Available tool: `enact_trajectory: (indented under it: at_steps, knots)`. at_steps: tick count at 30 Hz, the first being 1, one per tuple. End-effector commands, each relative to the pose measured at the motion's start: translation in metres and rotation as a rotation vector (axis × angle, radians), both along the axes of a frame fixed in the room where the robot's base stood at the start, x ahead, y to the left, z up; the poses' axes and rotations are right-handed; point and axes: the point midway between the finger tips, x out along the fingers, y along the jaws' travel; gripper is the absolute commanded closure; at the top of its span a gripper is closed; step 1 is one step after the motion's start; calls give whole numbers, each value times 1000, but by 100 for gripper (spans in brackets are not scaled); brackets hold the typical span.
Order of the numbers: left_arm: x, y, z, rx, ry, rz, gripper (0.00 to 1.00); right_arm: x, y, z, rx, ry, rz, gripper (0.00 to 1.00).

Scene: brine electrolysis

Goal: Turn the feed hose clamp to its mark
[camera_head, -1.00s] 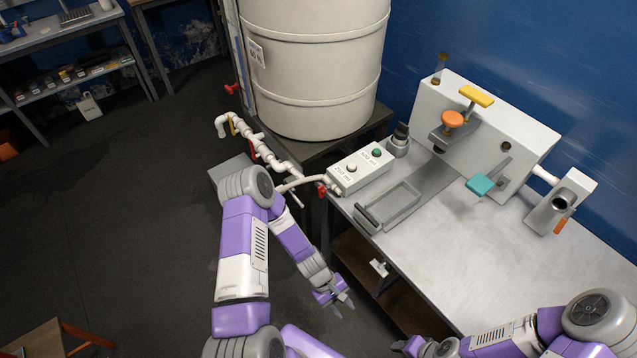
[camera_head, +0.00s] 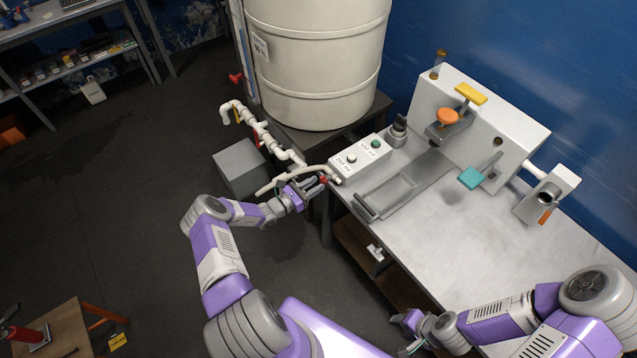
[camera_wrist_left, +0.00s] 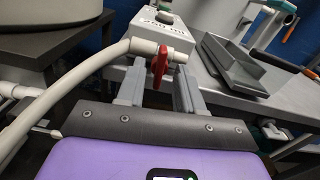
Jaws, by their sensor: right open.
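The feed hose clamp has a red handle (camera_head: 323,180), on the pale hose fitting at the end of the white button box (camera_head: 361,160). In the left wrist view the red handle (camera_wrist_left: 159,64) hangs roughly upright near the hose end. My left gripper (camera_head: 316,184) is at the clamp. Its fingers (camera_wrist_left: 157,88) are apart, one on each side of the red handle, with gaps showing on both sides. The pale hose (camera_wrist_left: 75,75) curves in from the left. My right gripper (camera_head: 406,333) is open and empty beside the table's front edge, partly cut off from clear view.
White pipework with red and yellow valves (camera_head: 253,126) runs behind my left forearm. A large pale tank (camera_head: 315,60) stands behind. A grey tray (camera_head: 386,197) and a white press-like unit (camera_head: 480,120) are on the metal table (camera_head: 470,250).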

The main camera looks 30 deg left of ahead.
Motion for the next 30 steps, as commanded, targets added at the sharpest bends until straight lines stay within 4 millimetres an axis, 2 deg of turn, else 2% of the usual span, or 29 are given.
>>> enact_trajectory:
  at_steps: [6, 14, 17, 21, 22, 30]
  knots:
    - [18, -8, 0, 1, 0, -2, 64, 0, 0, -1, 0, 0, 0, 57]
    - [20, -9, 0, 1, 0, -2, 64, 0, 0, -1, 0, 0, 0, 57]
    - [19, -9, 0, 1, 0, -2, 76, 0, 0, -1, 0, 0, 0, 57]
    - [19, -9, 0, 1, 0, -2, 98, 0, 0, -1, 0, 0, 0, 57]
    - [19, -9, 0, 2, 1, -2, 100, 0, 0, -1, 0, 0, 0, 57]
    - [19, -9, 0, 7, -1, -3, 100, 0, 0, -1, 0, 0, 0, 57]
